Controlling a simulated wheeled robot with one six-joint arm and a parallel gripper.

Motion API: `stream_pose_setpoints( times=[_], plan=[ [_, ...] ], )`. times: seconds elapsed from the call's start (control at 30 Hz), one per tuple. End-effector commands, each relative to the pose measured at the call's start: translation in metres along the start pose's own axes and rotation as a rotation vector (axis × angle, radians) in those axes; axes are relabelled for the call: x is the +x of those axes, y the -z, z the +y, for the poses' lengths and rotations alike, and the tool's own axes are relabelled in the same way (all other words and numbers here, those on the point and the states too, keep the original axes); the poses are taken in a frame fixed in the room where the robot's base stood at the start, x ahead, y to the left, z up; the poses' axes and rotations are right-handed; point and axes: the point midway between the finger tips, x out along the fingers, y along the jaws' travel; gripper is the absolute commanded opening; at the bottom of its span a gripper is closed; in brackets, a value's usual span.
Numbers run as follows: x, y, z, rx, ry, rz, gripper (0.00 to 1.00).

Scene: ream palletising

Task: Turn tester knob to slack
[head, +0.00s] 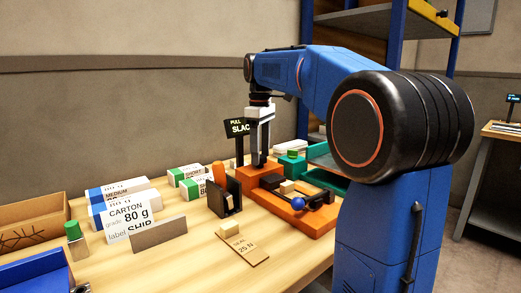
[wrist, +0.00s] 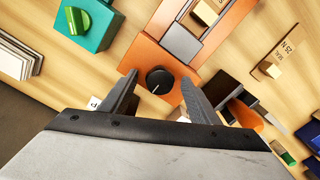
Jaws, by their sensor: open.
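The tester is an orange block (head: 262,178) with a long orange bed. Its round black knob (wrist: 159,80) shows in the wrist view, with a small white mark at its lower left edge. My gripper (wrist: 159,97) is open, with one finger on each side of the knob in that view; I cannot tell whether they touch it. In the head view my gripper (head: 258,140) points down over the orange block and hides the knob.
A blue ball handle (head: 298,203) and a wooden block lie on the tester bed. A black holder with an orange handle (head: 218,174) stands close left. A green box with a green knob (wrist: 88,22) is nearby. Labelled cartons (head: 125,215) stand at left.

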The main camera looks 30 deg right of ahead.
Motion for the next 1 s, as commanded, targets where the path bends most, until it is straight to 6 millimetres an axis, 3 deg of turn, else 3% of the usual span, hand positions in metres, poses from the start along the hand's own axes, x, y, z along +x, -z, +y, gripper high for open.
stream_pose_setpoints(
  times=[0.27, 0.8, 1.0],
  plan=[
    [-0.024, 0.001, 0.001, 0.000, -0.002, 0.002, 0.56],
    [-0.129, 0.001, 0.001, 0.000, -0.001, 0.001, 0.56],
    [-0.157, 0.001, 0.001, 0.000, -0.003, 0.002, 0.56]
  ],
)
